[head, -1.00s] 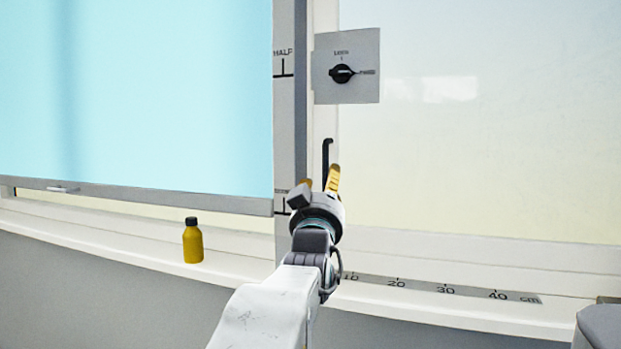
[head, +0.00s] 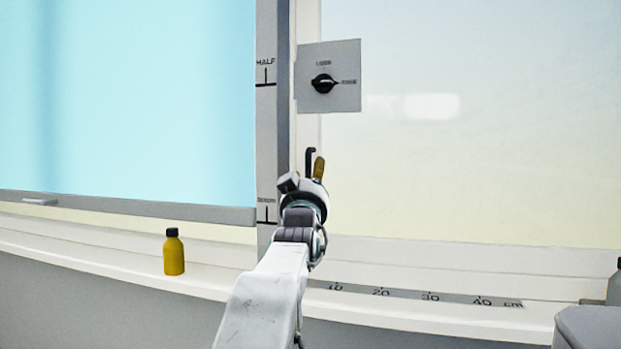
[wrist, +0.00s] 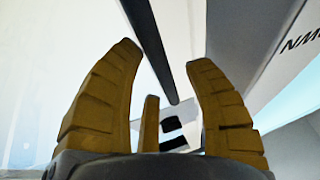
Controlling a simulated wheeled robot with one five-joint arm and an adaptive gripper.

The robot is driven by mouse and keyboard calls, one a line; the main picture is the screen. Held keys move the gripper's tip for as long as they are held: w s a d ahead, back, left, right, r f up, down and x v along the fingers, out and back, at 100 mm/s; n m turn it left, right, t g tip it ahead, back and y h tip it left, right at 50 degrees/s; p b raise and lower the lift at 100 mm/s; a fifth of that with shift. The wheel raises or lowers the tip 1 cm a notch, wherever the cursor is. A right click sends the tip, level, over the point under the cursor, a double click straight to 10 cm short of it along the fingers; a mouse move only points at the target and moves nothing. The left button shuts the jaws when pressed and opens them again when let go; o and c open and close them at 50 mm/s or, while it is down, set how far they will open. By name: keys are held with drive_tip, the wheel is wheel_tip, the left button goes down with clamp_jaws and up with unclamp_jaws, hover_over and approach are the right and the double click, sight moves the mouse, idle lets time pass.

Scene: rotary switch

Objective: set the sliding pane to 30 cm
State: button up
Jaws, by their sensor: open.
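The sliding pane (head: 480,150) is the pale, clear pane on the right side of the window in the head view. A black upright handle (head: 310,156) stands near its left edge, its lower part hidden behind my gripper. My gripper (head: 315,168) is open at the handle, with one yellow finger showing beside it. In the wrist view, the dark handle bar (wrist: 150,45) runs slantwise between the spread fingertips of my gripper (wrist: 163,55). Neither finger visibly closes on it. A centimetre scale (head: 415,295) lies along the sill, with 10 to 40 marked.
A rotary switch (head: 325,84) on a grey plate is above my gripper. A blue blind (head: 130,100) hangs at the left, beside a strip marked HALF. A yellow bottle (head: 174,254) stands on the sill. A grey bottle (head: 614,285) stands at the right edge.

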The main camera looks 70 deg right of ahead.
drive_tip(key=shift+d+r, duration=0.1)
drive_tip(key=shift+c, duration=0.4)
clamp_jaws()
idle(0.3)
